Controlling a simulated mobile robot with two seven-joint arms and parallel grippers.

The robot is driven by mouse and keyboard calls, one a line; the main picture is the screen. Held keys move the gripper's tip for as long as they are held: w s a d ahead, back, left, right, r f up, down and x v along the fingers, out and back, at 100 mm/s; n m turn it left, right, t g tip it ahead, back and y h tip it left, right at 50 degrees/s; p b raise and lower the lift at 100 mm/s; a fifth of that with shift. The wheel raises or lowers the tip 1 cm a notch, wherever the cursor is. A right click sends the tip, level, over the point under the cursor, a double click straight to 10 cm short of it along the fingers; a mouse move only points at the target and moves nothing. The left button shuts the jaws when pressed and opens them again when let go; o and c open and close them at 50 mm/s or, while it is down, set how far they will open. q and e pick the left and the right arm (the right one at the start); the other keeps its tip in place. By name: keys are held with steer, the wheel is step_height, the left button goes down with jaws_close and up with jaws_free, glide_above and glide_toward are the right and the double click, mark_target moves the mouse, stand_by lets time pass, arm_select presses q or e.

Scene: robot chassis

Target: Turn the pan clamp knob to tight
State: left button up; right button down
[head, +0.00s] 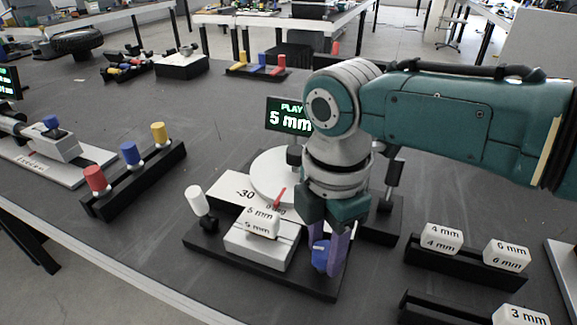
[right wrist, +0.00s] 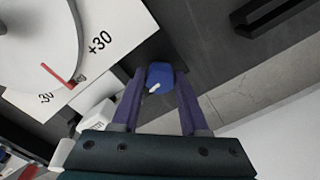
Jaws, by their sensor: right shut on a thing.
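The blue knob (head: 320,254) stands at the front right of the black base of the pan fixture, which I take to be the pan clamp knob. My right gripper (head: 331,250) comes down from above with its purple fingers on either side of it. In the right wrist view the blue knob (right wrist: 160,77), with a white pointer mark, sits between the tips of my right gripper (right wrist: 158,82), shut on it. The round white pan (head: 272,172) with a red pointer and a degree scale is behind, partly hidden by my arm. My left gripper does not show.
A white-capped knob (head: 197,201) is at the fixture's left, and a white 5 mm block (head: 262,222) sits at its front. A display (head: 290,117) reads "PLAY 5 mm". Racks of labelled blocks (head: 442,238) stand at right; a rack of coloured pegs (head: 130,153) stands at left.

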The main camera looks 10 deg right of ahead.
steer(key=m+p, duration=0.1)
steer(key=m, duration=0.2)
steer(key=shift+r+m, duration=0.1)
steer(key=shift+m, duration=0.3)
steer(key=m+p, duration=0.1)
steer(key=m, duration=0.2)
steer(key=shift+m, duration=0.3)
steer(key=m, duration=0.3)
steer(key=shift+p, duration=0.4)
steer(key=shift+m, duration=1.8)
steer(key=shift+c, duration=2.1)
jaws_free()
